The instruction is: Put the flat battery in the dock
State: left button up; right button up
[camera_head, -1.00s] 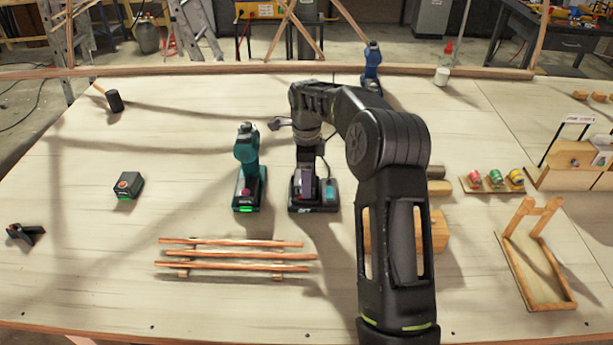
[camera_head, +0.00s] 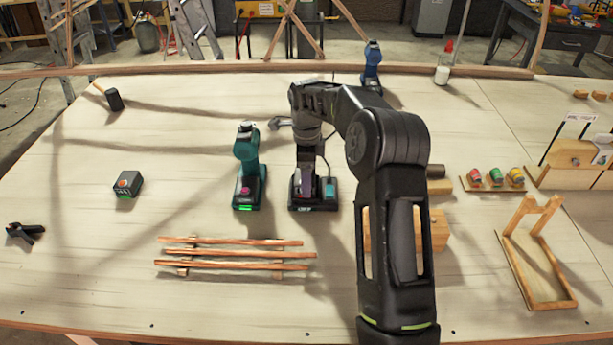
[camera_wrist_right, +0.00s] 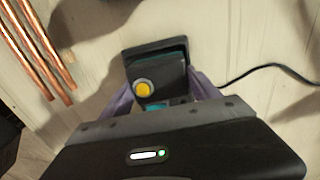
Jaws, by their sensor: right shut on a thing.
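My right gripper (camera_head: 306,183) reaches down over the black dock (camera_head: 325,204) in the middle of the table. In the right wrist view its purple fingers (camera_wrist_right: 162,88) are shut on a dark battery with a yellow button (camera_wrist_right: 143,89). The battery is at the dock, and the wrist hides how far it sits in. A second battery (camera_head: 127,185), with an orange-red button and a green light, lies apart on the left of the table. My left gripper is not in view.
A teal drill (camera_head: 247,160) stands close left of the dock. Copper-coloured laths (camera_head: 237,254) lie in front on supports. A cable (camera_wrist_right: 265,72) runs from the dock's side. A black clamp (camera_head: 24,232) lies far left. A wooden frame (camera_head: 535,258) stands right.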

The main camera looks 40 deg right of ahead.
jog(key=shift+f, duration=0.3)
jog(key=o, duration=1.9)
jog(key=shift+r, duration=0.1)
jog(key=shift+r+p, duration=1.65)
jog(key=shift+r, duration=1.8)
